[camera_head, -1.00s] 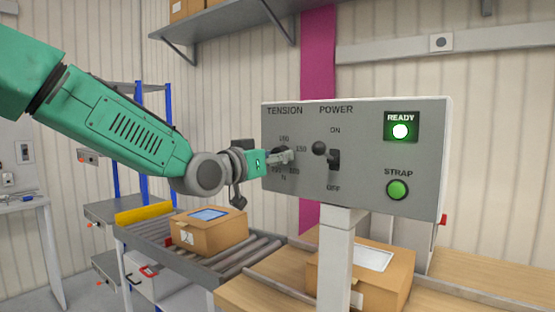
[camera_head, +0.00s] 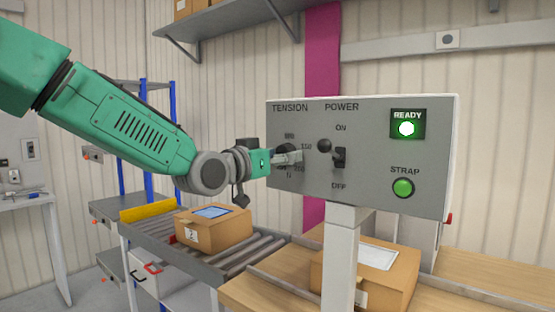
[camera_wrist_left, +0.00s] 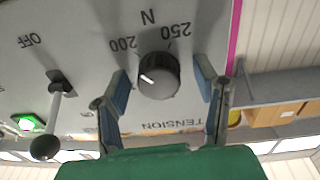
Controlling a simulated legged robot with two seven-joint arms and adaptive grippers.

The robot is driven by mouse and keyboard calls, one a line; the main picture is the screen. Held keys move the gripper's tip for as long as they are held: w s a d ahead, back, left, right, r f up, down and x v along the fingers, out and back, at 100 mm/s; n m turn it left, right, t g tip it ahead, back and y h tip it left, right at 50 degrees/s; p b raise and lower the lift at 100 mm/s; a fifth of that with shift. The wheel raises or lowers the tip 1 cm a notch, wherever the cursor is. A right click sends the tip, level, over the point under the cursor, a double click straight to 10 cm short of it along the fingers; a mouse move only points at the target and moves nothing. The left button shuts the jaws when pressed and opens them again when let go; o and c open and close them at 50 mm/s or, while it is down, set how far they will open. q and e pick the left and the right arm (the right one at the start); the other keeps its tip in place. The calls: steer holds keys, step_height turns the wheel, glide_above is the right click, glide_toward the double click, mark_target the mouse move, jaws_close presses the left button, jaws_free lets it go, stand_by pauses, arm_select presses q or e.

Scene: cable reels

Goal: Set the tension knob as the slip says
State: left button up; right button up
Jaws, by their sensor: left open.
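The tension knob (camera_wrist_left: 158,76) is dark and round, with a white mark pointing left in the left wrist view. The numbers 200 and 250 show near it, upside down there. My left gripper (camera_wrist_left: 163,70) is open, one finger on each side of the knob; contact cannot be told. In the head view my left gripper (camera_head: 288,157) is at the dial on the grey control panel (camera_head: 375,185) and mostly hides the knob. A white paper (camera_head: 377,257) lies on a carton; its writing is too small to read, and I cannot tell if it is the slip. My right gripper is out of view.
The power lever (camera_head: 324,146) sticks out just right of the dial. The green READY lamp (camera_head: 406,128) is lit above the STRAP button (camera_head: 403,188). A carton (camera_head: 213,228) stands on the roller conveyor (camera_head: 255,258) below my arm.

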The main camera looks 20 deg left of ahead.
arm_select(q)
steer(key=v, duration=1.2)
steer(key=shift+f, duration=0.25)
steer(key=shift+w, duration=0.15)
steer(key=s+f+n+g+y, duration=0.1)
steer(key=s+f+g, duration=0.2)
steer(key=f, duration=0.9)
steer(key=s+f+n+g+y, duration=0.1)
steer(key=s+f+g+y, duration=0.1)
steer(key=f, duration=1.1)
steer(key=s+f+n+g+y, duration=0.1)
steer(key=s+f+g, duration=0.2)
steer(key=f, duration=0.9)
steer(key=s+a+f+g+y, duration=0.1)
steer(key=s+f+g, duration=0.3)
steer(key=s+f, duration=0.6)
steer(key=s+a+f+g+y+b, duration=0.1)
steer(key=s+a+f+g, duration=0.2)
steer(key=s+f, duration=0.7)
steer(key=s+g, duration=0.1)
steer(key=s, duration=0.7)
steer(key=shift+f+n+y, duration=0.3)
steer(key=shift+f+y, duration=0.1)
steer(key=shift+w, duration=0.1)
